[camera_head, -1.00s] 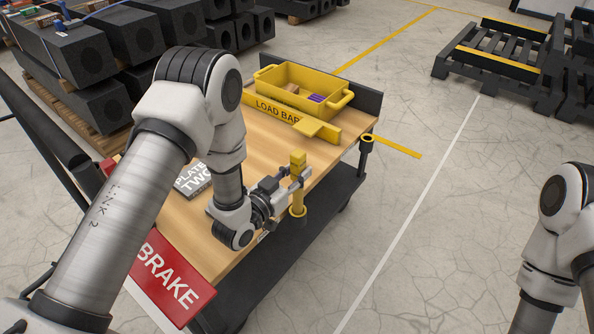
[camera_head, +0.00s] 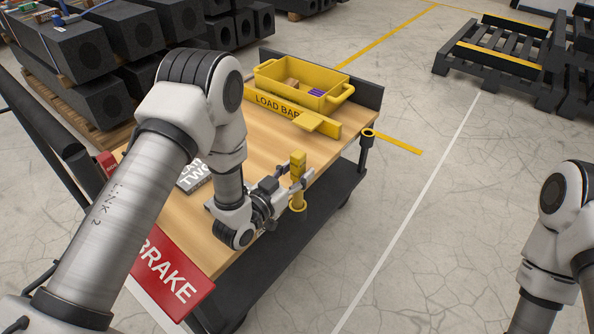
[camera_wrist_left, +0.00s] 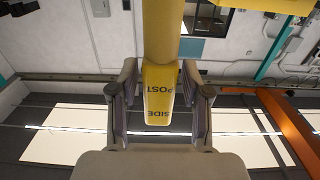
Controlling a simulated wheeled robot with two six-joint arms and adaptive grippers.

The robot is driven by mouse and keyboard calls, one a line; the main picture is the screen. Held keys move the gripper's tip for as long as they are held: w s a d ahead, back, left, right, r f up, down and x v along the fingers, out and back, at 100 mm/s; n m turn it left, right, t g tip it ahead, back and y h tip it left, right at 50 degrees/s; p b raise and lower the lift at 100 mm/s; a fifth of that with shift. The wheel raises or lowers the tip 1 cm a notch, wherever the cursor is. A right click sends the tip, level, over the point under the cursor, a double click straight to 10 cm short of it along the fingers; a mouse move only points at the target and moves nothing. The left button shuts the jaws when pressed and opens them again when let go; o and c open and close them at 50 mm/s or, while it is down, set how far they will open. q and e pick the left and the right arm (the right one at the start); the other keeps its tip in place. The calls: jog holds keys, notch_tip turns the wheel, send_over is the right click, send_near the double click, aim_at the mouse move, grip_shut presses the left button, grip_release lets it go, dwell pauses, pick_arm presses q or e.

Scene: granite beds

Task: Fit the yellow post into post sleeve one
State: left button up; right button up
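My left gripper (camera_head: 296,184) is around the post, one finger on each side. In the left wrist view the post (camera_wrist_left: 158,90), lettered "SIDE POST", lies between the fingers with narrow gaps, so my left gripper (camera_wrist_left: 160,80) looks open. My right arm shows at the right edge, but its gripper is out of view.
A yellow tote (camera_head: 345,92) and the yellow load bar (camera_head: 272,105) are on the wooden deck (camera_head: 265,150). A red brake panel (camera_head: 170,280) is at the near end. Black blocks (camera_head: 85,50) are stacked at left.

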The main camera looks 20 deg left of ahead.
pick_arm(q)
jog(key=shift+s, duration=0.15)
jog(key=shift+p+v, duration=0.4)
jog(key=shift+v, duration=2)
jog(key=shift+r, duration=0.1)
